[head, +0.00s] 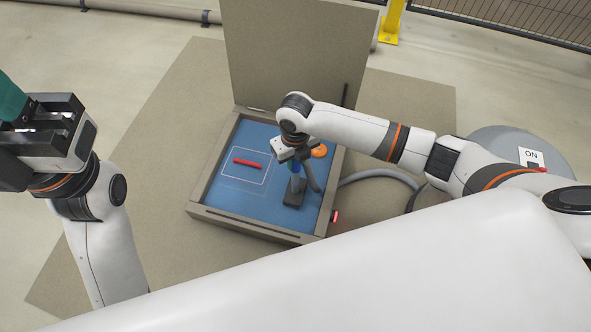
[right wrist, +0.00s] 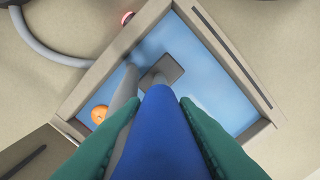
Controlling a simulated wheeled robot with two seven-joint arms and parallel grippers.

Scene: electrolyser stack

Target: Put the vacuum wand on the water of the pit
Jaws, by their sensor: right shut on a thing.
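The pit (head: 213,172) is a square tan frame with its lid standing open behind it and blue water (head: 240,192) inside. My right gripper (head: 295,164) is over the right part of the pit, shut on the vacuum wand (head: 294,191). In the right wrist view, green fingers (right wrist: 157,125) lie on both sides of the wand's blue handle (right wrist: 160,130). The wand points down, its grey foot (right wrist: 163,68) inside the pit's rim; I cannot tell whether it touches the water. My left gripper (head: 12,102) is at the left edge, its fingertips cut off.
A red bar (head: 247,163) lies inside a white outline in the pit. An orange round thing (head: 319,151) is at the back right of the water. A grey hose (head: 385,173) runs right towards a grey drum (head: 500,140) with an ON sign (head: 531,157). The open lid (head: 290,50) blocks the back.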

